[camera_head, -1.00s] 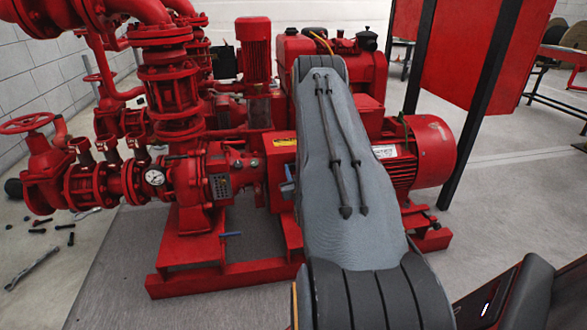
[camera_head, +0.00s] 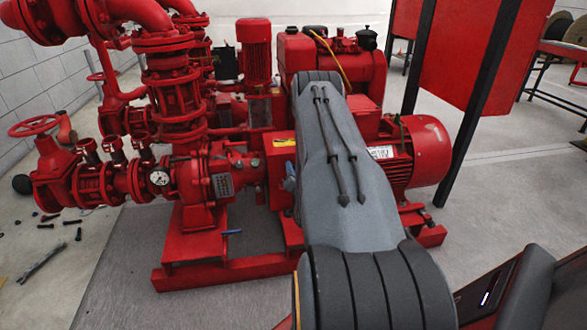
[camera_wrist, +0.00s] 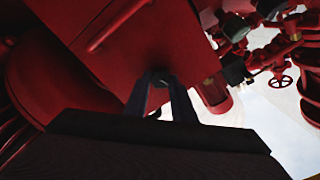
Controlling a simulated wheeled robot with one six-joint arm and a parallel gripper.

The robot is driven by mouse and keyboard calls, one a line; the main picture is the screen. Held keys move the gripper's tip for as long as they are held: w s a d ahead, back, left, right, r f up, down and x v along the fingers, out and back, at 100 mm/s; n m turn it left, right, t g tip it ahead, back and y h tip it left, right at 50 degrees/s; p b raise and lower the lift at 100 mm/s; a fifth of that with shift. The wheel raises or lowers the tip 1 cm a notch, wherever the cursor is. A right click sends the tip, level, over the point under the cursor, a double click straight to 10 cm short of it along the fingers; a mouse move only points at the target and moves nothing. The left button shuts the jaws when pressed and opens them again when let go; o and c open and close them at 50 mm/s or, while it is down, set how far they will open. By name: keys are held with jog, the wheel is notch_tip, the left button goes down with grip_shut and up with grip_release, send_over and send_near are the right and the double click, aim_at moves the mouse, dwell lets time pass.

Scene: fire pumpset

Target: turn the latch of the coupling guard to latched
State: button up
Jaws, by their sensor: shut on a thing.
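The red coupling guard (camera_head: 280,165), a box with a yellow label on top, sits mid-pumpset, partly hidden behind my arm. In the wrist view a large red housing, which I take to be the guard (camera_wrist: 130,40), fills the upper middle. My gripper (camera_wrist: 160,82) shows there as two blue-grey fingers pointing at its lower edge. They are shut on a small dark piece (camera_wrist: 159,75), apparently the latch; it is mostly hidden between the fingertips, and its angle cannot be told. In the head view, a small blue-grey part shows beside the guard, next to my arm; I cannot tell whether it is finger or latch.
The red motor (camera_head: 425,150) stands right of my arm. The pump casing (camera_head: 195,185), gauge (camera_head: 159,179) and pipework stand left. The red base frame (camera_head: 215,275) runs along the floor. Loose tools (camera_head: 42,262) lie at far left. The front floor is open.

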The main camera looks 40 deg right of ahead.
jog(key=shift+s+f+m+p, duration=0.15)
jog(key=shift+m+p, duration=0.5)
jog(key=shift+m, duration=1.65)
jog(key=o, duration=1.1)
jog(key=shift+c, duration=0.2)
jog(key=p+v, duration=0.1)
jog(key=v, duration=0.6)
jog(key=shift+s, duration=0.35)
jog(key=shift+a, duration=0.15)
